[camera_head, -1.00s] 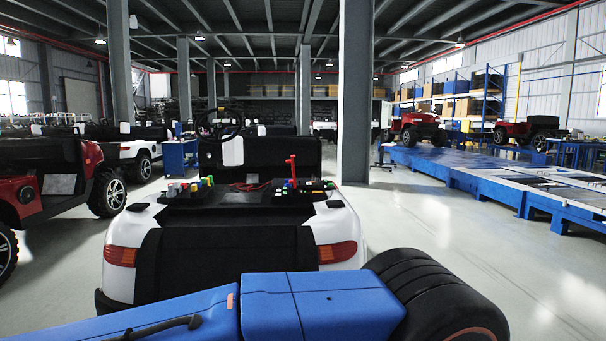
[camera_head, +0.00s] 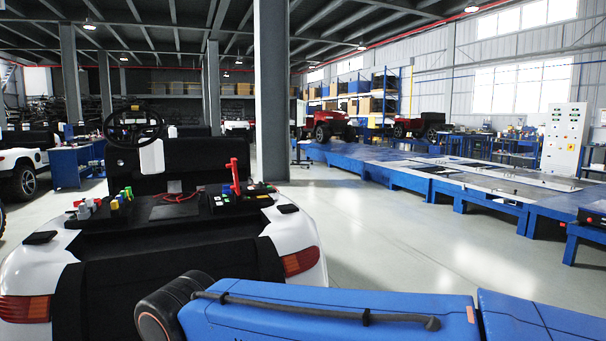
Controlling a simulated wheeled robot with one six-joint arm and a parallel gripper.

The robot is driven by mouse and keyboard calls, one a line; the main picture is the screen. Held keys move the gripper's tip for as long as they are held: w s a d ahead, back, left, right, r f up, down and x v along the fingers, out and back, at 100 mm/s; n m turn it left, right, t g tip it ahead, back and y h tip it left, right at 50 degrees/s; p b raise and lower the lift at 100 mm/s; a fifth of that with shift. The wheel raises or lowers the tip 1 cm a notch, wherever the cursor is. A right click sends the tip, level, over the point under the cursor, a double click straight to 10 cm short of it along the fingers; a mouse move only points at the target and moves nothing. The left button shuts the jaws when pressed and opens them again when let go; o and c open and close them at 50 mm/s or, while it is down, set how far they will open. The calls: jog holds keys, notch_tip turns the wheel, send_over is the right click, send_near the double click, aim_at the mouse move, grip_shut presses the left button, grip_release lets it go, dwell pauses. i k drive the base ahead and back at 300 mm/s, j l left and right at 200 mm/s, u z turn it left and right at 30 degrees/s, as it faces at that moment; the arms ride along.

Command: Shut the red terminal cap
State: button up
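The red terminal cap (camera_head: 234,174) stands raised, almost upright, on the right side of the black rear deck of a white vehicle. It rises from a small dark block (camera_head: 238,200) that carries coloured bits, among them green and yellow. The terminal under the cap is too small to make out. My blue arm crosses the bottom of the view, in front of the vehicle's rear. My gripper is outside the picture.
The white vehicle (camera_head: 295,232) fills the lower left. More coloured connectors (camera_head: 110,202) and red wires lie left on its deck. A grey column (camera_head: 271,90) stands behind. Clear floor (camera_head: 400,240) lies to the right, before the blue tester platform (camera_head: 410,180).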

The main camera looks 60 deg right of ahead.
aim_at(236, 187)
jog(key=z, duration=1.4)
